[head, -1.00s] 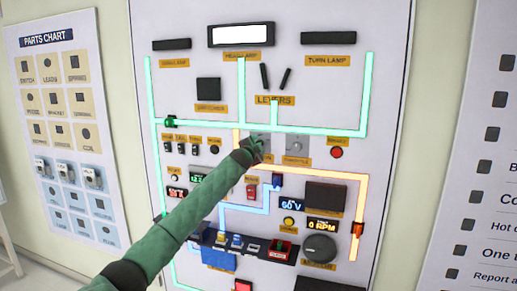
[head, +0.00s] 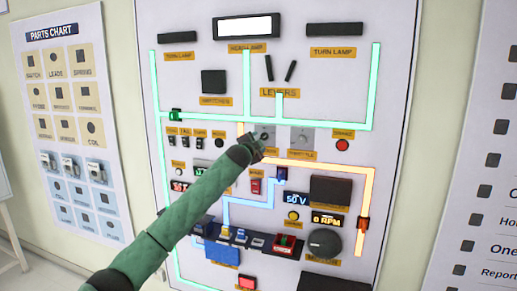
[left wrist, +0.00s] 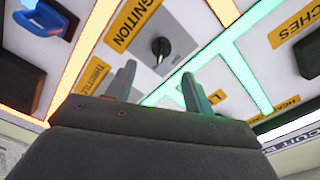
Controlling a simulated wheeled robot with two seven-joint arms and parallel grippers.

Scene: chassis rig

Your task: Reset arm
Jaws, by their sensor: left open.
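My left arm reaches in from the lower left of the head view, clad in green with dark joints. Its gripper (head: 257,143) is in front of the middle of the panel, over the ignition area, and hides part of it. In the left wrist view the two fingers of the left gripper (left wrist: 160,90) are apart with nothing between them. Beyond them is the ignition knob (left wrist: 161,46), a dark round knob on a pale plate beside the yellow IGNITION label (left wrist: 133,22). I cannot tell whether the fingers touch the panel. My right gripper is not in view.
The upright white panel (head: 345,82) carries green, orange and blue glowing lines. It has levers (head: 279,69), a lit white headlamp (head: 246,26), a red button (head: 342,145) and a row of small parts (head: 240,239). A parts chart (head: 70,115) hangs left and a checklist (head: 484,160) right.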

